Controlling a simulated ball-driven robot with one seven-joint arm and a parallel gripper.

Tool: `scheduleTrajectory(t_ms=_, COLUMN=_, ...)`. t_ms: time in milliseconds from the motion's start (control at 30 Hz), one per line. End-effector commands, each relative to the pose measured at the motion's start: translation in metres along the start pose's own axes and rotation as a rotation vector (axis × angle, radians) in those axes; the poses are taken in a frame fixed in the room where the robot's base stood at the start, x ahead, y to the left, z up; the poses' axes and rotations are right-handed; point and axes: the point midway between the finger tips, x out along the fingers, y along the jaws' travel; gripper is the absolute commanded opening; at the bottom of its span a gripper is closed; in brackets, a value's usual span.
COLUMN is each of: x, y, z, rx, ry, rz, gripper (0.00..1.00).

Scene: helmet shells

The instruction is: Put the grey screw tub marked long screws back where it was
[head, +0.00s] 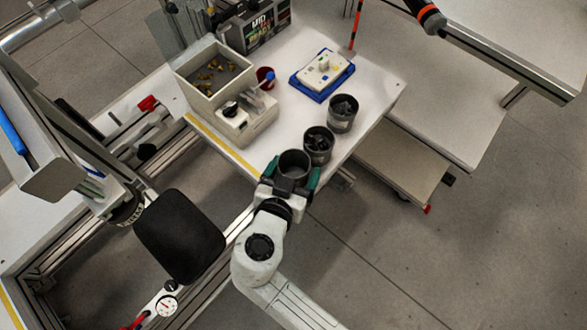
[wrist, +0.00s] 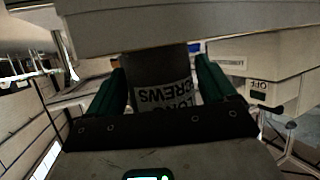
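The grey tub marked long screws (head: 294,161) is at the near edge of the white table in the head view. Its label, reading "LONG" and "SCREWS", faces the camera in the wrist view (wrist: 160,92); the lower part is hidden by my gripper. My gripper (head: 289,175) has a green finger on each side of the tub, and in the wrist view (wrist: 160,85) both fingers close against its sides. The tub looks upright and dark inside. I cannot tell whether its base touches the table.
Two grey tubs with dark contents, one near (head: 319,150) and one farther right (head: 343,121), stand just beyond. A blue tray with a white block (head: 322,88), a beige bin (head: 203,101) and a switch box (head: 248,127) occupy the table. Bare tabletop (head: 290,122) lies between.

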Motion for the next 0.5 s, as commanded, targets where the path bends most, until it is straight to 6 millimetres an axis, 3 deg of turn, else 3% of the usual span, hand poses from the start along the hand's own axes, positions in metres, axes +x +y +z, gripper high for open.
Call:
scheduleTrajectory(t_ms=100, x=-0.0001, y=-0.0001, z=-0.0003, rx=0.0, ry=0.0, rz=0.0, gripper=0.95)
scheduleTrajectory(t_ms=500, x=-0.0086, y=-0.0005, z=-0.0015, rx=0.0, ry=0.001, rz=-0.002, gripper=0.95)
